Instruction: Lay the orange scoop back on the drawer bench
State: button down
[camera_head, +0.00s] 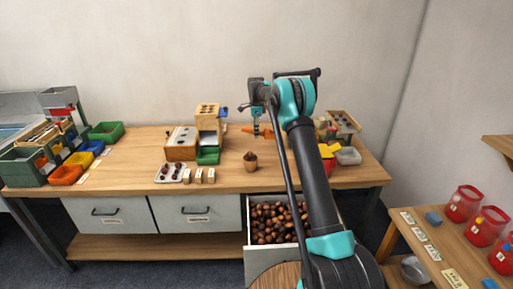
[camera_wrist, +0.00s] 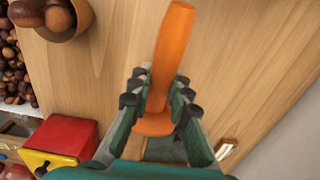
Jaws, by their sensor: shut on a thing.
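The orange scoop (camera_wrist: 172,45) is between the fingers of my gripper (camera_wrist: 158,92) in the wrist view. My gripper is shut on it, and its long orange part points away from the palm. In the head view the scoop (camera_head: 264,132) shows as a small orange piece at my gripper (camera_head: 256,128), low over the back half of the wooden drawer bench (camera_head: 225,178). I cannot tell whether the scoop touches the bench top. Part of it is hidden by the fingers.
A wooden cup (camera_head: 250,162) with chestnuts stands near the front edge. An open drawer (camera_head: 247,238) of chestnuts is below. A block with holes (camera_head: 207,112) and a green bin (camera_head: 208,157) stand left; a yellow-and-red box (camera_head: 327,152) stands right.

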aim_at(256, 152)
jog(key=shift+f, duration=4.3)
jog(key=c, duration=1.4)
grip_release()
jog(key=shift+f, duration=0.1)
jog(key=shift+c, duration=0.2)
